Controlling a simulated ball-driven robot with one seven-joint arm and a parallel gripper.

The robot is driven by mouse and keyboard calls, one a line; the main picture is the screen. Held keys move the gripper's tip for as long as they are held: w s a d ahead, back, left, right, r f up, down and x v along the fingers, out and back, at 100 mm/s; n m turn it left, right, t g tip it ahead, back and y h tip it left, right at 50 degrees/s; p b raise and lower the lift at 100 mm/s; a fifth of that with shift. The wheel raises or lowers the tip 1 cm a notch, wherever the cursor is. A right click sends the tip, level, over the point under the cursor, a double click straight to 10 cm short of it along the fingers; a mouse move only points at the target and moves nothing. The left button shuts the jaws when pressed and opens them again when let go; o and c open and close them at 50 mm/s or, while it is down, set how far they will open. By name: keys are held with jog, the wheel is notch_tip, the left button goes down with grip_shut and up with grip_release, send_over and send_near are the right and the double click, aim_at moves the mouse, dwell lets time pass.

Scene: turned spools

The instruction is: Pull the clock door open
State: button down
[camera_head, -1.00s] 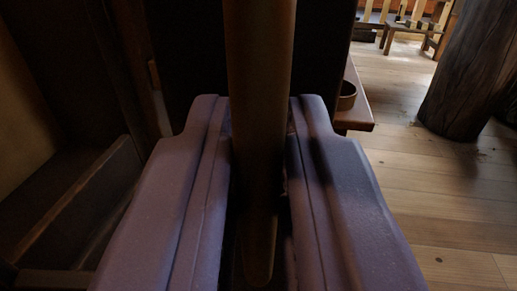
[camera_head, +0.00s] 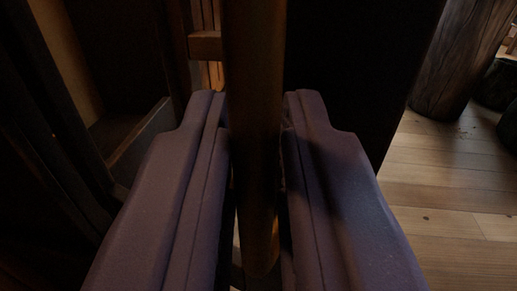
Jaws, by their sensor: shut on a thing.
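An upright, round brown bar (camera_head: 254,60), which looks like the clock door's handle, runs down the middle of the view. My gripper (camera_head: 257,98) has its two purple fingers on either side of it and is shut on it. A dark flat panel (camera_head: 355,75), which looks like the clock door, stands behind the bar and to its right. The clock's case cannot be told for sure in the dark. The fingers hide the lower part of the panel.
A dark wooden frame with a recess (camera_head: 120,120) stands at the left. A wooden crosspiece (camera_head: 205,45) shows just left of the bar. A thick dark trunk-like post (camera_head: 455,65) stands at the right, with bare plank floor (camera_head: 445,190) before it.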

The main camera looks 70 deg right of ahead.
jog(key=shift+w+r, duration=0.1)
jog(key=c, duration=1.3)
grip_release()
jog(key=shift+a, duration=0.1)
jog(key=p+v, duration=0.2)
jog(key=v, duration=0.5)
jog(key=shift+a, duration=0.25)
